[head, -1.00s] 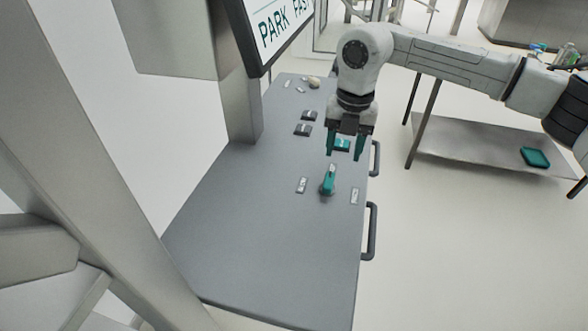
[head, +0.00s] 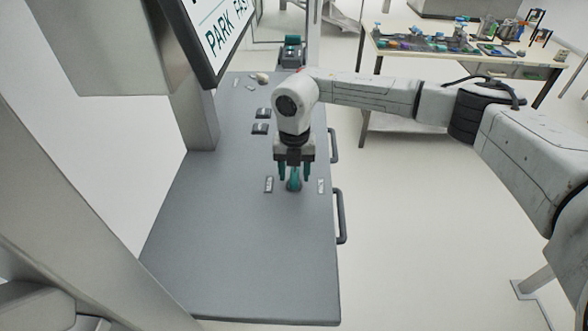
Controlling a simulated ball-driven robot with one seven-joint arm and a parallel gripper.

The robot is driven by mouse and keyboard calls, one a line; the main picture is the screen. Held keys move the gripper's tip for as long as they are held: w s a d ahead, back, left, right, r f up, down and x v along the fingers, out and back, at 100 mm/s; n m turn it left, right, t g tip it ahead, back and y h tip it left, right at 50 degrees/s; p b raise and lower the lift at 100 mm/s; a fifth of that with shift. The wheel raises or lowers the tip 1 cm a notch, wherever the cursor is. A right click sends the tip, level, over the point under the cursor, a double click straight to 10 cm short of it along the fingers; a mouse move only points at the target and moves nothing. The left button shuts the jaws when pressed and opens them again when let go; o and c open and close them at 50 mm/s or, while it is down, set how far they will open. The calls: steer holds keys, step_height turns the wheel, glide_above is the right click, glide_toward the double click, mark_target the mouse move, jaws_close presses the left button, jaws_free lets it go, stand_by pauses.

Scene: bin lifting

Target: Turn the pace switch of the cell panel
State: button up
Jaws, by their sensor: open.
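The grey cell panel (head: 240,265) fills the middle of the head view. The teal pace switch (head: 294,186) is a rotary knob on it, between two small label plates, the left plate (head: 269,184) and the right plate (head: 321,186). My gripper (head: 295,175) points down over the switch, with its teal fingers open, one on each side of the knob's upper part as seen here. Whether the fingers touch the knob cannot be told. The gripper hides part of the switch.
A sign (head: 222,30) reading "PARK FAS" stands at the panel's left on a post. Dark handles (head: 341,215) line the right edge. A cluttered table (head: 450,60) stands at the back right.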

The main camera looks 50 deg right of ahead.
steer(key=shift+f, duration=0.45)
jaws_close()
